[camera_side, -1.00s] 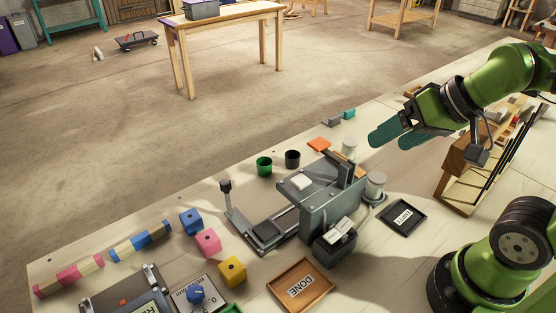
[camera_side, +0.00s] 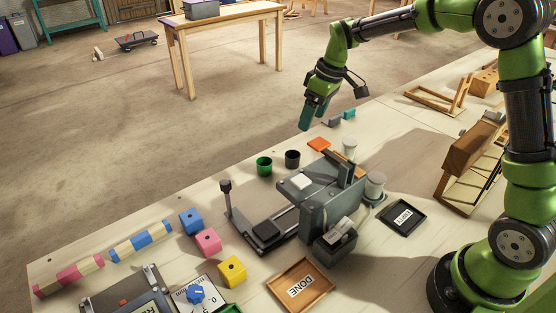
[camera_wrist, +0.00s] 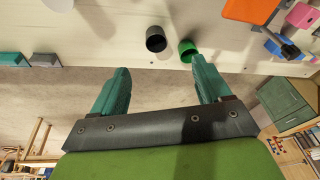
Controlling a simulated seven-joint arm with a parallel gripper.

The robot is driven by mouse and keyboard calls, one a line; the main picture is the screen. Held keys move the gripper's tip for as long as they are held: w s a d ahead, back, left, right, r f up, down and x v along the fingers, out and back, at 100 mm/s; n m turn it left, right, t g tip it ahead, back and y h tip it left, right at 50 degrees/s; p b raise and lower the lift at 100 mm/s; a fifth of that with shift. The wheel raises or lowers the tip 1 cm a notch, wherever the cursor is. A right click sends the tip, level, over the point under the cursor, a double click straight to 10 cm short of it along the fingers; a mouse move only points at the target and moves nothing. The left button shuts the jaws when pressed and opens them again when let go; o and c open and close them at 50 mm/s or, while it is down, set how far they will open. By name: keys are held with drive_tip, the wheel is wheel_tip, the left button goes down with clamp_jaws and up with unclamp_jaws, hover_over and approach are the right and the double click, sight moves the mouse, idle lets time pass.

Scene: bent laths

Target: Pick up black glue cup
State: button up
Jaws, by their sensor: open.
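The black glue cup (camera_side: 292,159) stands upright on the workbench in the side view, just right of a green cup (camera_side: 264,166). My gripper (camera_side: 311,117) is above and behind the black cup, apart from it, with its teal fingers pointing down. In the wrist view the black cup (camera_wrist: 156,40) lies ahead of the gap between my fingers (camera_wrist: 158,82), which are spread and hold nothing. The green cup (camera_wrist: 187,50) shows beside the right fingertip in that view.
A grey press-like machine (camera_side: 330,200) stands close in front of the black cup. An orange square (camera_side: 319,144) lies to its right. Blue (camera_side: 191,221), pink (camera_side: 208,242) and yellow (camera_side: 232,270) blocks sit farther left. The bench's far edge is just behind the cups.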

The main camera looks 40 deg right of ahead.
drive_tip(key=w+r+n, duration=0.1)
drive_tip(key=w+n, duration=0.1)
drive_tip(key=n, duration=0.1)
hover_over(293, 155)
drive_tip(key=s+a, duration=0.1)
drive_tip(key=s, duration=0.1)
wheel_tip(293, 155, down, 11)
drive_tip(key=shift+r, duration=0.1)
drive_tip(key=shift+s+d+x, duration=0.1)
drive_tip(key=shift+d+x, duration=0.05)
drive_tip(key=shift+x, duration=1.2)
drive_tip(key=shift+s+d+x, duration=0.1)
drive_tip(key=shift+x, duration=1.25)
